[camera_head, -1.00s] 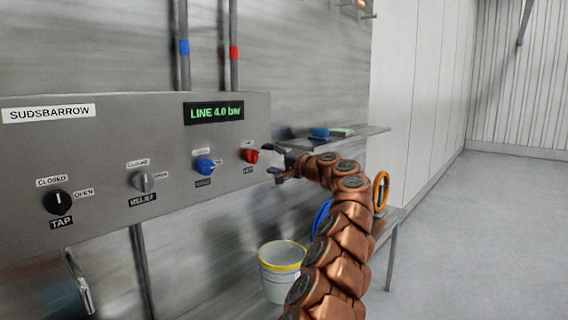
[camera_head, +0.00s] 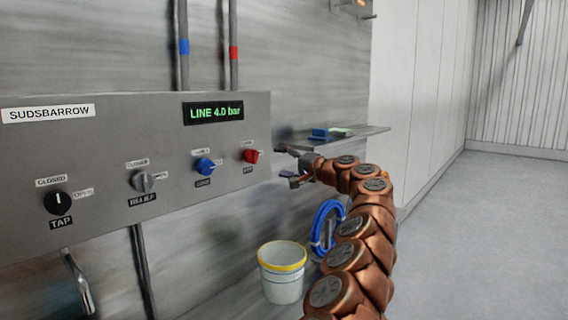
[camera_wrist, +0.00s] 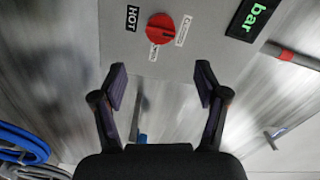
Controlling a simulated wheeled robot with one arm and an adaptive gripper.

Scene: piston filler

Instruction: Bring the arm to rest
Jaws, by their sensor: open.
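My gripper (camera_head: 284,165) is open and empty, just right of the panel's right edge in the head view. My copper-coloured arm curves up to it from the bottom. In the wrist view the two dark fingers of my gripper (camera_wrist: 160,88) stand wide apart, with the red HOT knob (camera_wrist: 160,28) ahead of them and apart from them. The red knob also shows in the head view (camera_head: 251,156), on the grey control panel (camera_head: 110,120). Nothing is between the fingers.
The panel also carries a blue knob (camera_head: 205,166), a RELIEF knob (camera_head: 143,182), a black TAP knob (camera_head: 58,202) and a display (camera_head: 214,112) reading LINE 4.0 bar. A wall shelf (camera_head: 365,135), bucket (camera_head: 282,272) and blue hose (camera_head: 322,228) are near my arm. Floor at right is clear.

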